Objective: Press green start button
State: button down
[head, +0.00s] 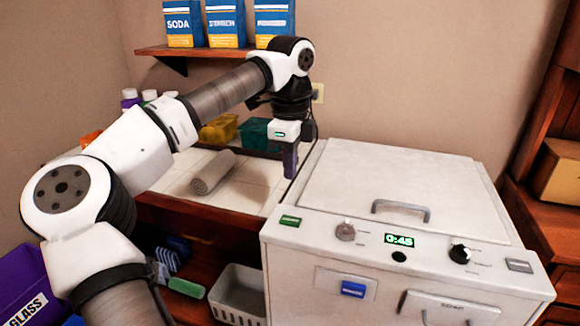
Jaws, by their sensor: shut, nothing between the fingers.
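A white machine (330,250) with a closed lid and a metal handle stands at the right of the head view. A green rectangular button (290,221) is at the left end of its sloping control panel. A green display (399,240) in the panel's middle reads 0:45. My gripper (290,174) is shut and empty, pointing down. In the picture it is directly above the green button, with a gap between them. It appears beside the machine's back left edge, but its exact depth is hard to tell.
Two knobs (460,254), a grey button (519,266) and a blue button (353,289) are also on the machine. A rolled grey towel (213,172) lies on the counter at left. A grey basket (238,293) sits below. Blue boxes (226,22) stand on the wall shelf.

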aim_at(290, 220)
notch_tip(290, 220, down, 11)
jog(key=shift+r+p, duration=0.1)
jog(key=shift+p, duration=0.65)
jog(key=shift+f, duration=0.2)
